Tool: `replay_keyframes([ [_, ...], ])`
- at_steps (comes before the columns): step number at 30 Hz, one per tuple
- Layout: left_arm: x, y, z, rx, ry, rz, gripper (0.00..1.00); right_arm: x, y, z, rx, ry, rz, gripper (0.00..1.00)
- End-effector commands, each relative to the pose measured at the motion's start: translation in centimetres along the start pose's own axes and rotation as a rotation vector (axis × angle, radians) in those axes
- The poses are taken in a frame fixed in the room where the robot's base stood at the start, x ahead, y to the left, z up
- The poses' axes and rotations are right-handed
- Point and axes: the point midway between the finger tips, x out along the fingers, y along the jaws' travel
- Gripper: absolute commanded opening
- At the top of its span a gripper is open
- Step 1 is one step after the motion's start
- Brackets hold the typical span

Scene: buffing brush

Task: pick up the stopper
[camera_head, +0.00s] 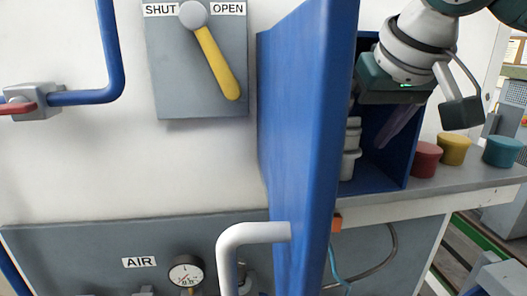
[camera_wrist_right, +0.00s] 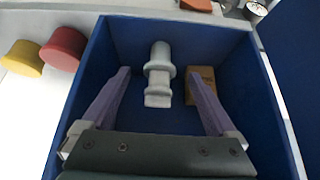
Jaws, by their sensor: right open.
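Tapered plugs that look like stoppers stand on the grey ledge right of the blue cabinet: a red one (camera_head: 425,160), a yellow one (camera_head: 453,149) and a teal one (camera_head: 502,152). The red (camera_wrist_right: 63,49) and yellow (camera_wrist_right: 22,58) ones also show in the right wrist view. My right gripper (camera_head: 392,125) is open and reaches into the blue cabinet. In the wrist view its two purple fingers (camera_wrist_right: 160,74) stand either side of a grey stepped fitting (camera_wrist_right: 158,77), with gaps on both sides. That fitting shows partly in the head view (camera_head: 349,160). My left gripper is out of view.
The blue cabinet (camera_head: 410,140) has its door (camera_head: 310,110) swung open toward me, with a white handle (camera_head: 252,232). A brown block (camera_wrist_right: 203,78) lies inside, close to the right-hand finger. A yellow valve lever (camera_head: 217,62) and blue pipe (camera_head: 112,50) are on the left wall.

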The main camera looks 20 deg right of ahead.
Motion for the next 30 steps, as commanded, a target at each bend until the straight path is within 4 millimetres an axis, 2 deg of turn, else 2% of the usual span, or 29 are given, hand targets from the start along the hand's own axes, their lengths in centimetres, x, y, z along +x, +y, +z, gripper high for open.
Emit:
replay_keyframes([
  [4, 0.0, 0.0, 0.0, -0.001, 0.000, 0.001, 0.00, 0.9, 0.0, -1.5, 0.000, 0.000, 0.000, 0.94],
  [7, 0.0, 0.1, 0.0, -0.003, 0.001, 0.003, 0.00, 1.9, 0.0, -1.3, -0.001, -0.002, 0.000, 0.94],
  [14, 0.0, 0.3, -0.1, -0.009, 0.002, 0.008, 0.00, 2.0, 0.0, -1.3, -0.002, 0.000, 0.000, 0.94],
  [30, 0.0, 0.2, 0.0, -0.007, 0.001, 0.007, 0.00, 2.0, 0.0, -1.2, -0.001, 0.000, 0.000, 0.34],
])
